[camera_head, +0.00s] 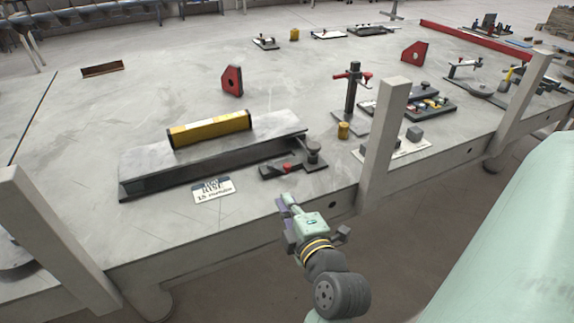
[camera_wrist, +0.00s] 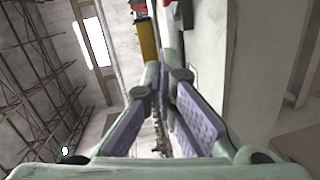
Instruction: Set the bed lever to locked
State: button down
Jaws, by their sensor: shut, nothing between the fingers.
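A small dark fixture (camera_head: 300,168) with a red part (camera_head: 288,168) and a dark round knob (camera_head: 313,150) sits on the table at the right end of a long grey steel bed (camera_head: 145,160). It looks like the bed lever, but I cannot read its setting. A card (camera_head: 213,189) with dark lettering lies left of it. My gripper (camera_head: 287,199) is just off the table's front edge, near and below the fixture, not clearly touching anything. In the wrist view my gripper (camera_wrist: 166,68) shows two purple-padded fingers, closed at the tips and empty.
A yellow bar (camera_head: 210,129) lies on the steel bed. A pale post (camera_head: 385,140) rises at the table edge right of my gripper; another post (camera_head: 45,240) stands at left. A dark clamp stand (camera_head: 352,95) and a yellow cylinder (camera_head: 343,130) stand behind right.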

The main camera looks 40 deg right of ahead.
jog(key=b+x, duration=0.4)
jog(key=x, duration=0.5)
jog(key=shift+w+d, duration=0.1)
jog(key=shift+w, duration=0.15)
jog(key=shift+w+d+f+p, duration=0.15)
jog(key=shift+w+d+p, duration=0.1)
jog(key=shift+d, duration=0.35)
jog(key=shift+w+d+f+p, duration=0.15)
jog(key=shift+w+d+p, duration=0.05)
jog(key=shift+d, duration=0.4)
jog(key=shift+w+d+f, duration=0.25)
jog(key=shift+d, duration=0.4)
jog(key=shift+d+f+b, duration=0.15)
jog(key=shift+b, duration=0.2)
jog(key=shift+d+y, duration=0.1)
jog(key=shift+y, duration=0.3)
jog(key=shift+s+d+n+t+y+b, duration=0.15)
jog(key=shift+d+n+t+y+b, duration=0.4)
jog(key=shift+b, duration=0.75)
